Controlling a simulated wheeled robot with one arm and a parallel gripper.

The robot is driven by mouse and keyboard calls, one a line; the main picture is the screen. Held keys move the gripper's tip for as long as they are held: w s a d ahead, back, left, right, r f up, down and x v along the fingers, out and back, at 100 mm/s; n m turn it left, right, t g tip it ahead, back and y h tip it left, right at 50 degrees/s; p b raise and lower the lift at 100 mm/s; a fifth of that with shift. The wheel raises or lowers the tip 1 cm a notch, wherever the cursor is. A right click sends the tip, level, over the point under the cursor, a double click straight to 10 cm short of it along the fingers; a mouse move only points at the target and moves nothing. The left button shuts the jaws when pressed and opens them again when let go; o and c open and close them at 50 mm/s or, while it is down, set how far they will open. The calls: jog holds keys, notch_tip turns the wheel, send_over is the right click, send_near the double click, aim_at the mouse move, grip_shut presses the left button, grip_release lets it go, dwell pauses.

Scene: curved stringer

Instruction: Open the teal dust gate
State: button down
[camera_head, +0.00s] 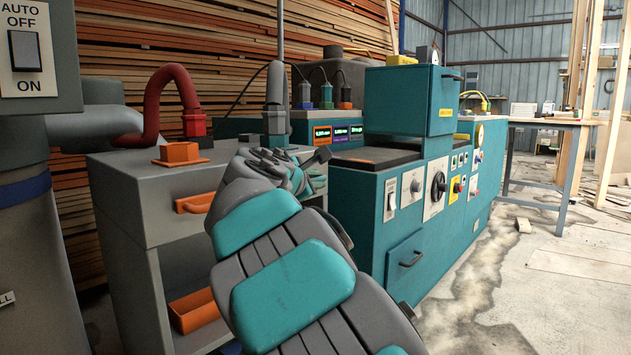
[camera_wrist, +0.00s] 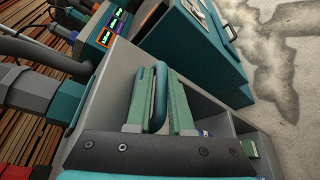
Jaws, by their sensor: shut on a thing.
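My gripper (camera_wrist: 158,82) is shut on a rounded teal handle (camera_wrist: 160,98) in the wrist view, with a pale green finger on each side of it. The handle lies beside the front of a grey cabinet. A grey duct (camera_wrist: 30,95) ends in a teal collar (camera_wrist: 66,102) at the left of that view, on the cabinet's far side. In the head view my gripper (camera_head: 312,168) is at the cabinet's right end, largely hidden behind my wrist. How far the teal dust gate stands open cannot be told from these frames.
The grey cabinet (camera_head: 125,215) also carries an orange handle (camera_head: 195,203) and a red hose (camera_head: 180,90). A teal machine (camera_head: 375,245) with knobs and a drawer stands close to the right of my arm. Open concrete floor (camera_head: 510,290) lies farther right.

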jog(key=shift+f, duration=0.15)
dwell(0.4)
jog(key=s+d+p, duration=0.2)
jog(key=s+d, duration=0.2)
jog(key=d, duration=0.1)
jog(key=shift+d+p, duration=0.25)
jog(key=shift+p, duration=0.05)
jog(key=c, duration=0.8)
grip_release()
jog(key=shift+c, duration=0.2)
